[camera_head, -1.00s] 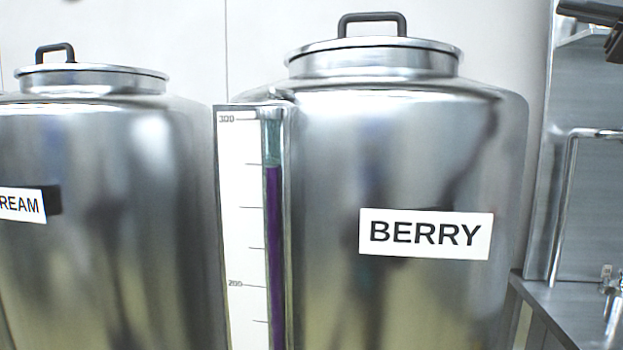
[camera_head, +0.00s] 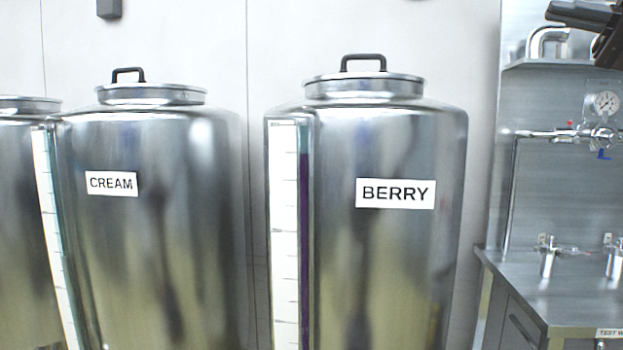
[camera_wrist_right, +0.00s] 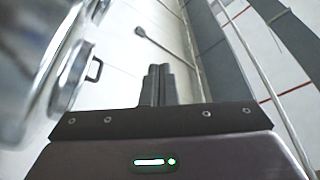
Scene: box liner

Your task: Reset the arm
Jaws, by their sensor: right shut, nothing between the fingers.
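My right gripper (camera_head: 580,15) shows at the top right corner of the head view, in front of the steel workbench area and apart from it. In the right wrist view its fingers (camera_wrist_right: 158,72) stand together at the middle, shut with nothing between them. My left gripper is in neither view.
A steel BERRY tank (camera_head: 385,260) with a purple level gauge stands at the centre. A CREAM tank (camera_head: 150,250) is left of it, with another tank (camera_head: 22,220) at the left edge. A steel bench (camera_head: 570,295) with taps and a pressure gauge (camera_head: 604,103) is at right.

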